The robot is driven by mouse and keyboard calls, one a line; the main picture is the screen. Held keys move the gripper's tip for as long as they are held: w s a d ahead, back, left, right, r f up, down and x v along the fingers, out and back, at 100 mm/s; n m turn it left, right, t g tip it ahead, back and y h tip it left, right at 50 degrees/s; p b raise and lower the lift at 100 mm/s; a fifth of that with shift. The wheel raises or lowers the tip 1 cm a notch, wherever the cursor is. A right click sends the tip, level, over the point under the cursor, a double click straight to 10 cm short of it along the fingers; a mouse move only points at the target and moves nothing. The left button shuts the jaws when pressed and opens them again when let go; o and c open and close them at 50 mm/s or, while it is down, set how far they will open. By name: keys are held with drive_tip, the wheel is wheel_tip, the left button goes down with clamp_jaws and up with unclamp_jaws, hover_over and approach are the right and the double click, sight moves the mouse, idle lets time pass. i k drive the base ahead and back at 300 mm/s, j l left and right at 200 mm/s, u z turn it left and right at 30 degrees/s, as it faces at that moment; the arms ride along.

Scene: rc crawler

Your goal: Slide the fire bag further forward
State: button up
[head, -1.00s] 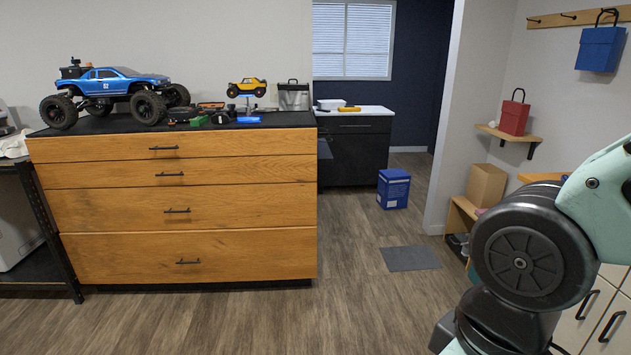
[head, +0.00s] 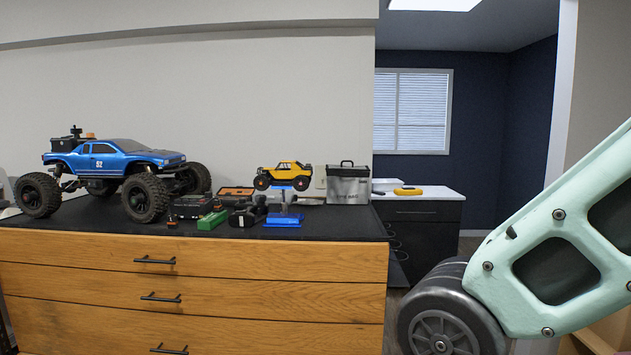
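A silver-grey bag with a black top and handle (head: 348,186) stands upright at the right back end of the black-topped wooden drawer cabinet (head: 180,258). It has small dark lettering on its front that I cannot read clearly; it looks like the fire bag. My gripper is not in view. Only part of my arm shows at the right, well apart from the bag.
A blue truck (head: 112,168) stands at the left of the cabinet top. A small yellow crawler (head: 283,176) on a blue stand (head: 284,219), a green block (head: 212,221) and dark tools lie left of the bag. A white-topped counter (head: 432,192) stands behind, right.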

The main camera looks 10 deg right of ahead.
sight(343, 187)
drive_tip(key=i+u, duration=0.3)
drive_tip(key=i, duration=0.2)
drive_tip(key=i+l+u, duration=0.3)
drive_tip(key=i, duration=0.15)
drive_tip(key=j, duration=0.1)
